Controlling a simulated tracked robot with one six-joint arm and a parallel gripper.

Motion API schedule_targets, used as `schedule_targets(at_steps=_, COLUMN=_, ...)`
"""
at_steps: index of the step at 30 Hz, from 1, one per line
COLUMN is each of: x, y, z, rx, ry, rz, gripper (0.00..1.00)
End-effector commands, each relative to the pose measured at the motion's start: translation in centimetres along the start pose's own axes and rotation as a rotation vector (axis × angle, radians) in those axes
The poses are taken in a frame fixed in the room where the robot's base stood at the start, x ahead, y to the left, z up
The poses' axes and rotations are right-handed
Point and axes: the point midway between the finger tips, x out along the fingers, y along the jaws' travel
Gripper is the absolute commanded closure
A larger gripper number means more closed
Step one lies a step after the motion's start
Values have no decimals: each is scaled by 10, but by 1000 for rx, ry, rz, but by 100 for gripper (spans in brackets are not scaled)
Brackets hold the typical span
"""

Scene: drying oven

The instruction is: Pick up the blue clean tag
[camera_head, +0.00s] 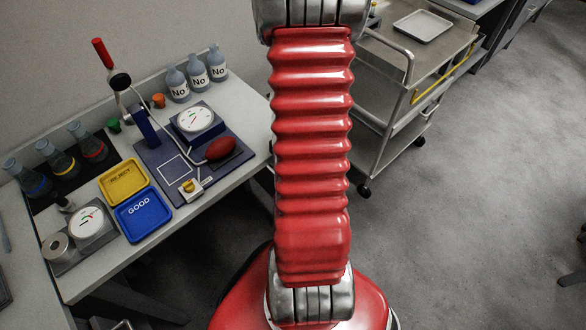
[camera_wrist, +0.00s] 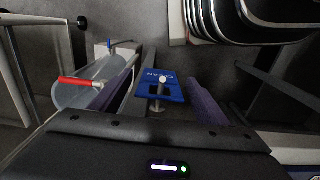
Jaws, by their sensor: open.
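The blue clean tag (camera_wrist: 172,94) shows in the middle of the wrist view, with pale upside-down lettering on its face. A pale round knob with a short stem stands in front of its middle. My gripper (camera_wrist: 168,82) is open, with one finger to the left of the tag and one to the right. The tag appears between the fingers, with gaps on both sides; I cannot tell how deep it sits between them. In the head view the tag cannot be made out, and my gripper is out of view.
In the wrist view, a grey rounded vessel with a red handle (camera_wrist: 80,82) is at the left. In the head view, a bench holds a blue GOOD tray (camera_head: 150,225), a yellow tray (camera_head: 112,192), flasks and bottles.

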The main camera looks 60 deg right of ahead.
Motion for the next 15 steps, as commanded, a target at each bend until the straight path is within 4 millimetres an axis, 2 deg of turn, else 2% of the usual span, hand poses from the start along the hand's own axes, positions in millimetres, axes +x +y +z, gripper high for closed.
schedule_targets(at_steps=12, x=0, y=0, z=0, rx=0, ry=0, rz=0, gripper=31)
schedule_targets(at_steps=15, x=0, y=0, z=0, rx=0, ry=0, rz=0, gripper=38)
